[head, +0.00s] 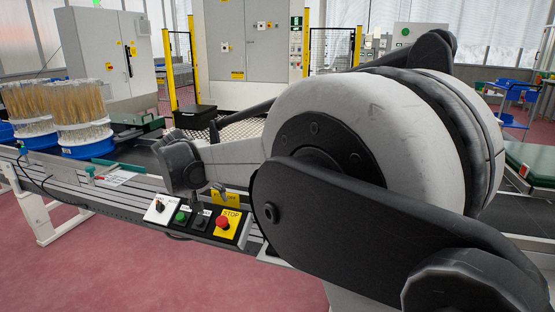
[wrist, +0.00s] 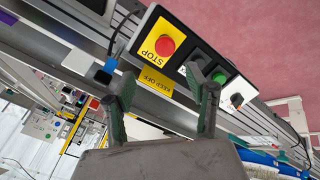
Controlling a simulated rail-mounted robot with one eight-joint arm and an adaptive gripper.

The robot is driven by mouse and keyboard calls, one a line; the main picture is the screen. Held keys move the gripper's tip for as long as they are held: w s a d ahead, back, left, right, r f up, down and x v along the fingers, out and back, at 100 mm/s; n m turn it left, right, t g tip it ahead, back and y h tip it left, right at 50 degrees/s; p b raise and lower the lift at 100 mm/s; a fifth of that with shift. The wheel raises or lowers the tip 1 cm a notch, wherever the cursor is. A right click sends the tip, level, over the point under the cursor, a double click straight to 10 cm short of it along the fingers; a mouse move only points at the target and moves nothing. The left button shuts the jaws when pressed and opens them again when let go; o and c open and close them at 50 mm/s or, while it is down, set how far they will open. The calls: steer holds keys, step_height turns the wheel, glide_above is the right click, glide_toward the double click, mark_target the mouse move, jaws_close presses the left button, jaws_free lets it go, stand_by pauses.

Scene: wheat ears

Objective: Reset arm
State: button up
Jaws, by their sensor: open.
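My gripper (wrist: 160,82) shows in the wrist view with its two dark green-padded fingers spread apart and nothing between them. The control panel with the red STOP button (wrist: 165,46) lies beyond the fingertips, and one fingertip overlaps the panel in the picture. I cannot tell whether it touches. In the head view my large white and black arm fills the right and middle. Its end hangs above the control panel (head: 197,219) at the conveyor's front edge, and the fingers there are small and partly hidden.
Two blue-based containers of wheat ears (head: 82,115) stand on the conveyor (head: 105,185) at the left. Grey cabinets (head: 252,40) and yellow posts (head: 171,70) stand behind. The red floor (head: 150,265) in front is clear. A blue-shelved cart (head: 515,92) stands at the far right.

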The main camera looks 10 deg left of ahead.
steer(key=s+d+r+m, duration=0.1)
steer(key=s+d+r, duration=0.25)
steer(key=d, duration=0.65)
steer(key=s+d+r+m, duration=0.1)
steer(key=s+d+r, duration=0.25)
steer(key=d, duration=0.65)
steer(key=s+d+r+m, duration=0.15)
steer(key=s+d, duration=0.25)
steer(key=d, duration=0.6)
steer(key=s+d+f+m+t+y, duration=0.1)
steer(key=s+d+f+m, duration=0.15)
steer(key=s+d, duration=0.75)
steer(key=s+d+f+m, duration=0.1)
steer(key=s+d+f, duration=0.3)
steer(key=s+d, duration=0.5)
step_height(320, 180, up, 11)
steer(key=s+a+p, duration=0.1)
steer(key=s+p, duration=0.1)
steer(key=p, duration=1)
steer(key=shift+a+r, duration=0.2)
steer(key=shift+a, duration=0.15)
steer(key=shift+s, duration=0.1)
